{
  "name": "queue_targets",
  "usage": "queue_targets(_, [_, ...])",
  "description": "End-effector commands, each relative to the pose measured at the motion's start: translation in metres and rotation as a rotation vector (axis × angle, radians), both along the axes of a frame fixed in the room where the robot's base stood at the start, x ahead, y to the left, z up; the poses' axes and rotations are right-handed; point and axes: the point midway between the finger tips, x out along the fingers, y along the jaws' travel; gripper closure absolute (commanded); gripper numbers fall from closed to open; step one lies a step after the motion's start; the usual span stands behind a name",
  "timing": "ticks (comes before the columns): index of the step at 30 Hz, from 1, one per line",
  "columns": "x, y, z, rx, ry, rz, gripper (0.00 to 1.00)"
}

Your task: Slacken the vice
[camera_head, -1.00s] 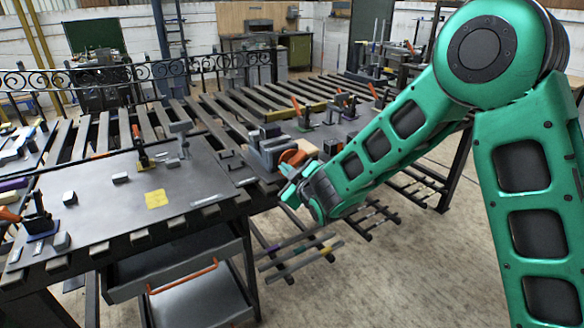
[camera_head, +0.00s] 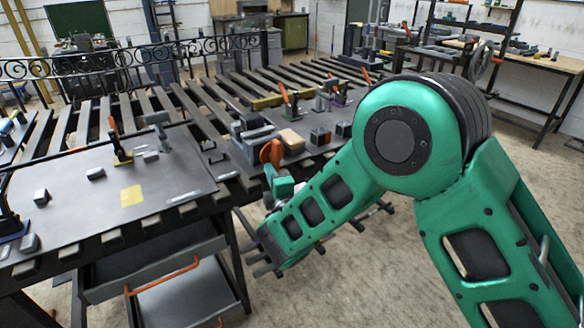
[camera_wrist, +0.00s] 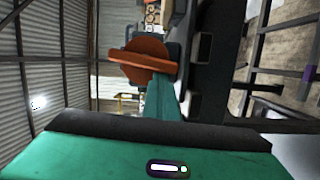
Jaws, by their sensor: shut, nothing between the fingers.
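The vice (camera_head: 252,141) is a grey block-like body at the near edge of the right-hand table. Its orange handle (camera_head: 271,153) faces me. In the wrist view the orange handle (camera_wrist: 143,60) is a disc with a crossbar, with the dark vice body (camera_wrist: 177,40) partly hidden behind it. My gripper (camera_head: 275,176) is just below the handle in the head view. Its green finger (camera_wrist: 162,98) reaches up to the handle's lower right in the wrist view. It is shut with nothing between the fingers. I cannot tell whether it touches the handle.
A wooden block (camera_head: 291,139) and small dark blocks (camera_head: 320,136) stand right of the vice. The left table (camera_head: 85,215) holds clamps and a yellow square (camera_head: 131,195). A drawer unit (camera_head: 180,285) stands below. Open floor lies to the right.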

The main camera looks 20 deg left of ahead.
Motion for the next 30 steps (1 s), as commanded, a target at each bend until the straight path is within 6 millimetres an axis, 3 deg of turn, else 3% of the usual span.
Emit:
queue_targets(15, [0.0067, -0.0027, -0.0094, -0.182, -0.262, 0.003, 1.00])
queue_targets(30, [0.0081, -0.0030, -0.0088, -0.208, -0.304, 0.003, 1.00])
